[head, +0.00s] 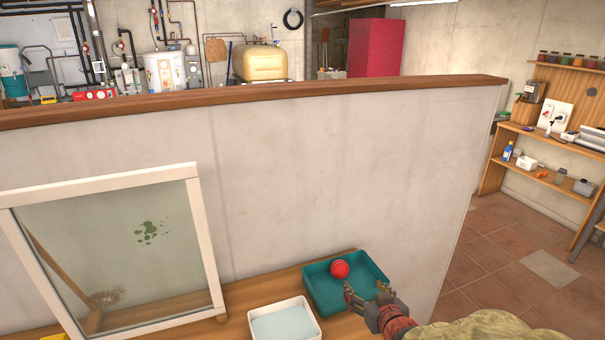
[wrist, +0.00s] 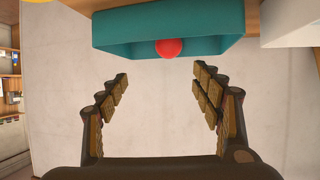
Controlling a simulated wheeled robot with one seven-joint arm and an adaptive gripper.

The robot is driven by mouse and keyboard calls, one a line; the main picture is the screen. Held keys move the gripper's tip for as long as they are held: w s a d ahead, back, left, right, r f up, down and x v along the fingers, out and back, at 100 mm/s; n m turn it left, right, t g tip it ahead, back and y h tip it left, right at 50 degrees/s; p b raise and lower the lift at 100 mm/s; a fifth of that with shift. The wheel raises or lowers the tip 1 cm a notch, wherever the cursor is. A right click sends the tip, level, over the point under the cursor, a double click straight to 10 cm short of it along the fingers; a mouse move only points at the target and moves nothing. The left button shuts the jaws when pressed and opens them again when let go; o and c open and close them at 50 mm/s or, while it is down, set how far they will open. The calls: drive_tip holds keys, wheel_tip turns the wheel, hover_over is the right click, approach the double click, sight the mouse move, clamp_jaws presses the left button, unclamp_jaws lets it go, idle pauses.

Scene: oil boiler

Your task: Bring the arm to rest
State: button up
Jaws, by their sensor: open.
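My gripper (head: 366,291) is at the lower right of the head view, in front of and above the near side of the teal tray. In the wrist view my gripper (wrist: 160,80) has its two fingers spread wide with nothing between them. A red ball (head: 340,269) lies in the teal tray (head: 372,265); the ball (wrist: 169,48) and the tray (wrist: 110,35) also show at the top of the wrist view, beyond the fingertips. My arm enters from the bottom right of the head view.
A white tray (head: 309,318) with pale blue contents stands left of the teal tray on a wooden bench (head: 240,297). A framed glass pane (head: 207,245) with a green stain leans at the left. A low wall (head: 330,165) rises behind the bench. Open tiled floor (head: 510,280) lies to the right.

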drive_tip(key=s+d+r+m+g+h, duration=0.15)
drive_tip(key=s+r+g, duration=0.25)
drive_tip(key=s+r, duration=0.7)
drive_tip(key=s+a+r+g, duration=0.1)
drive_tip(key=s, duration=0.8)
drive_tip(key=s+a+r+g, duration=0.1)
drive_tip(key=s+a+g, duration=0.1)
drive_tip(key=s, duration=0.8)
drive_tip(key=shift+s+r+g, duration=0.15)
drive_tip(key=shift+s+g, duration=0.05)
drive_tip(key=shift+g, duration=0.1)
